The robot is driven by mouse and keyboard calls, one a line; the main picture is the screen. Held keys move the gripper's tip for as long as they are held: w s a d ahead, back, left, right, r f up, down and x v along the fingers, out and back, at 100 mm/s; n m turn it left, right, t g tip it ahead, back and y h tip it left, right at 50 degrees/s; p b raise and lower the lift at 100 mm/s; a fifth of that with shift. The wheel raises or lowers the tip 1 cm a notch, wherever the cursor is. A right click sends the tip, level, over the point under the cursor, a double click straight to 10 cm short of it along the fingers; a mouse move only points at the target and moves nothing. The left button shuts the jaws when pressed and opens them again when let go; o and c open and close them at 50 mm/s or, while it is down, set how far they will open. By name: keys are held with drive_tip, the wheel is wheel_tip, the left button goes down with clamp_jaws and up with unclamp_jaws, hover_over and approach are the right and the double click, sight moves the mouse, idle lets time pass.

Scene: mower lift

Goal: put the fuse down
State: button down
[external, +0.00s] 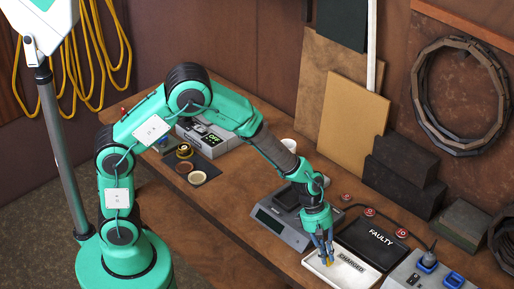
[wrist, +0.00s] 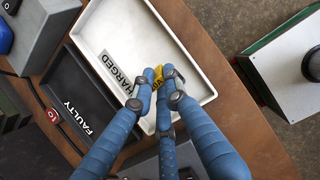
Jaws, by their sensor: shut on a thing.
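The fuse, a small yellow piece (wrist: 157,76), is between the fingertips of my gripper (wrist: 158,84), which is shut on it. The fingers hide most of it. In the external view my gripper (external: 326,254) points down into the white tray marked CHARGED (wrist: 195,55), which also shows there (external: 318,274). The fuse is low over the tray floor, beside the label; I cannot tell whether it touches.
A black tray marked FAULTY (external: 372,243) stands right beside the white one. A grey scale-like device (external: 281,228) is left of my gripper. A grey box with blue knobs (external: 432,274) is at the lower right. The white tray's floor is mostly clear.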

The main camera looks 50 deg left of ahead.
drive_tip(key=shift+f, duration=0.8)
drive_tip(key=shift+f, duration=0.1)
drive_tip(key=c, duration=1.7)
unclamp_jaws()
drive_tip(key=shift+c, duration=0.2)
drive_tip(key=p+v, duration=0.2)
drive_tip(key=v, duration=1)
drive_tip(key=shift+p, duration=0.35)
